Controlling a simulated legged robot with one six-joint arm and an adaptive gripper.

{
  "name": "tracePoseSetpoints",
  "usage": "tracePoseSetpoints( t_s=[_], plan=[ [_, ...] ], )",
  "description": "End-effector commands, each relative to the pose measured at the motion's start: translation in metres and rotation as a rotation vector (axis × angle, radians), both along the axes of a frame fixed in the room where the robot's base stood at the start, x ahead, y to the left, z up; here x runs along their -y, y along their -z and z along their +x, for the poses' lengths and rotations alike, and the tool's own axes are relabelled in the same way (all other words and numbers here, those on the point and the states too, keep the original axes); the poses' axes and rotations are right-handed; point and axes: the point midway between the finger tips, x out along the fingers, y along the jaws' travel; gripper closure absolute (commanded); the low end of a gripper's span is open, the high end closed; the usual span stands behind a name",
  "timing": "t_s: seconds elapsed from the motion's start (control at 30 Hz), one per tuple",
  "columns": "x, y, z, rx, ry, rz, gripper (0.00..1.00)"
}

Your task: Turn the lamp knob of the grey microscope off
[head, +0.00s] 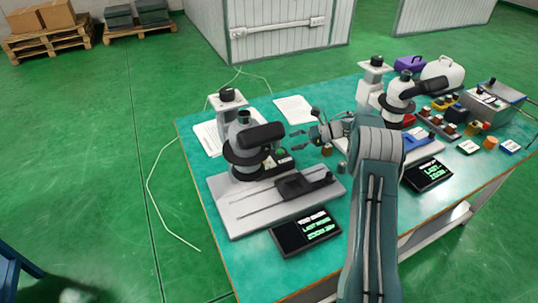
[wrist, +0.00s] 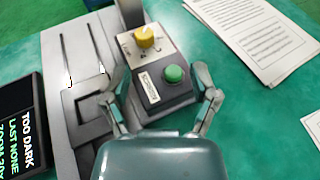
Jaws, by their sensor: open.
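The grey microscope (head: 245,150) stands on a light grey base plate (head: 240,209) at the left of the bench. Its control box (wrist: 160,72) fills the middle of the wrist view. The box carries a yellow knob (wrist: 145,37) on a pale labelled panel and a green button (wrist: 174,74) nearer to me. The knob's setting is too small to read. My gripper (head: 293,141) is open and empty, just right of the microscope. In the wrist view its fingers (wrist: 161,72) are spread either side of the box, with the knob beyond the fingertips.
A display (head: 306,232) in front of the base shows TOO DARK in the wrist view. A second microscope (head: 396,100) stands further right with its own display (head: 428,174). Paper sheets (head: 294,109) lie behind. Small bottles and boxes crowd the bench's right end.

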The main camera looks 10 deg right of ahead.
Motion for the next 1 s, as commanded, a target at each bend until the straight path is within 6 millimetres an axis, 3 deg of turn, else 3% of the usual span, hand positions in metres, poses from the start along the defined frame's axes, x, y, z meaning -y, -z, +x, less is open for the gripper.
tracePoseSetpoints(
  t_s=[0.63, 0.83, 1.0],
  plan=[
    [-0.025, 0.010, -0.062, -0.056, 0.399, -0.039, 0.23],
    [-0.033, 0.016, -0.060, -0.061, 0.408, -0.045, 0.23],
    [-0.055, 0.027, -0.044, -0.063, 0.406, -0.044, 0.23]
  ],
)
